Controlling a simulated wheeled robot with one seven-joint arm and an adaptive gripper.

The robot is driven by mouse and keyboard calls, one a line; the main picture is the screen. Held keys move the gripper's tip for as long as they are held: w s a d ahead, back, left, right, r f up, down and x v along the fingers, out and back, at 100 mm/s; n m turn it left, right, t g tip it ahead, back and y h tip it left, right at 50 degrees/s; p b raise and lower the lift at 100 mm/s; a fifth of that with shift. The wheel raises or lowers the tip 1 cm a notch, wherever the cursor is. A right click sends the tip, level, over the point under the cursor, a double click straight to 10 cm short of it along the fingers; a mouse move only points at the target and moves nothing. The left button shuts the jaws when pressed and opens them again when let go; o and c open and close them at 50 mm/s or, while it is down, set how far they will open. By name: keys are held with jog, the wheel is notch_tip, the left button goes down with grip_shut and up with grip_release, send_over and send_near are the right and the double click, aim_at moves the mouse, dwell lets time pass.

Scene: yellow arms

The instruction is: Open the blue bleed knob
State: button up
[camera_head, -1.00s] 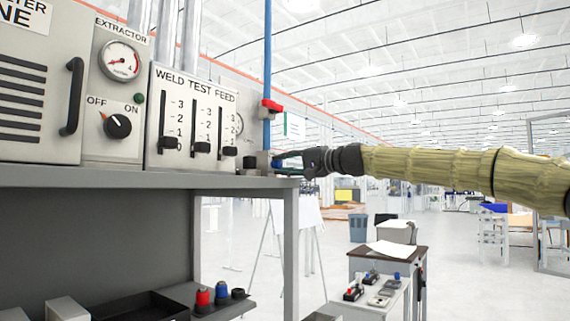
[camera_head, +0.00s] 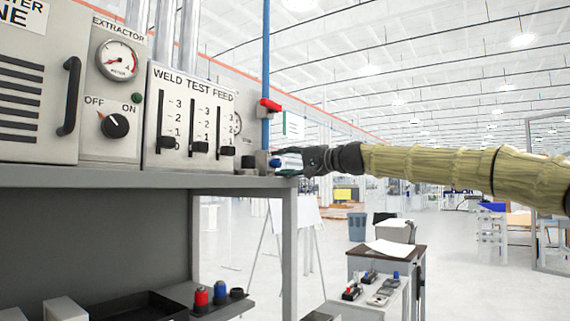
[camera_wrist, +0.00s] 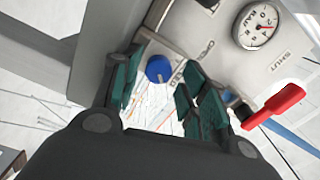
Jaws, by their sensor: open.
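The blue bleed knob (camera_wrist: 160,69) shows in the wrist view as a round blue knob with a pale mark, on a light panel. It lies just beyond and between the fingertips of my gripper (camera_wrist: 158,90), whose green-padded fingers are apart with nothing held. In the head view the knob (camera_head: 275,163) is a small blue spot at the right end of the shelf, just left of my gripper (camera_head: 288,160). Whether a finger touches the knob cannot be told.
A red valve handle (camera_wrist: 275,105) on a blue pipe is close to the right finger; it also shows in the head view (camera_head: 270,105). A round gauge (camera_wrist: 258,26) is above it. The slider panel (camera_head: 195,120) stands left, on the grey shelf (camera_head: 150,178).

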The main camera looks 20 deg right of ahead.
jog(key=v, duration=0.8)
jog(key=shift+d, duration=0.1)
dwell(0.5)
